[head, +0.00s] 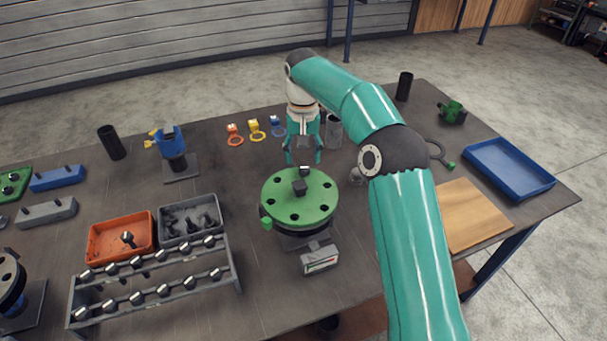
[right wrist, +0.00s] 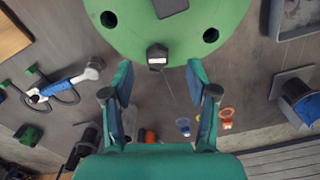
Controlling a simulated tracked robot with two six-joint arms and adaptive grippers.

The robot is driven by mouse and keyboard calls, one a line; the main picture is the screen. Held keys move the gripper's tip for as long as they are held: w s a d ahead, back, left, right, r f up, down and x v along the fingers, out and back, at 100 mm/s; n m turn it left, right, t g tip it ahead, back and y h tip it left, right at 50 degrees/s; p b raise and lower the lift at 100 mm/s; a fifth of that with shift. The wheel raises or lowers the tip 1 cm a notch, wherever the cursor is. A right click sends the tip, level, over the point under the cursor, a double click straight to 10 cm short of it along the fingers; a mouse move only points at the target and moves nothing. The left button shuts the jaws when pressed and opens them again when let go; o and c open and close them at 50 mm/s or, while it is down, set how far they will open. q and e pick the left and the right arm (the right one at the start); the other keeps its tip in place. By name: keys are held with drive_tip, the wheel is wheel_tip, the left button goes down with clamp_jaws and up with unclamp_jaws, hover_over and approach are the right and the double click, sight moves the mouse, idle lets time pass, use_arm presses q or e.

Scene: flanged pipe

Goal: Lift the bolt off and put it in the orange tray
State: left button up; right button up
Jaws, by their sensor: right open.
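The green round flange (head: 320,205) stands on a pipe stub, with several open bolt holes. One bolt (head: 304,171) with a pale-topped dark head sits at the flange's far edge. It also shows in the right wrist view (right wrist: 157,57). My right gripper (head: 303,157) is open and empty, above and just behind that bolt. In the right wrist view the bolt head lies in line with the gap between the fingers, just beyond the tips; I see no contact. The orange tray (head: 98,246) is at the left and holds one bolt (head: 128,239). My left gripper is not in view.
A grey tray (head: 190,222) of dark parts adjoins the orange tray. A rack (head: 155,285) with several bolts stands in front of both. A dark block (head: 299,187) sits on the flange's middle. A small gauge box (head: 320,259) stands before the flange.

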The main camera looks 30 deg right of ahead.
sight(304, 169)
drive_tip(key=f, duration=0.4)
drive_tip(key=shift+w+d+f+p, duration=0.1)
drive_tip(key=shift+d+f+p, duration=0.15)
drive_tip(key=shift+f+p, duration=0.15)
clamp_jaws()
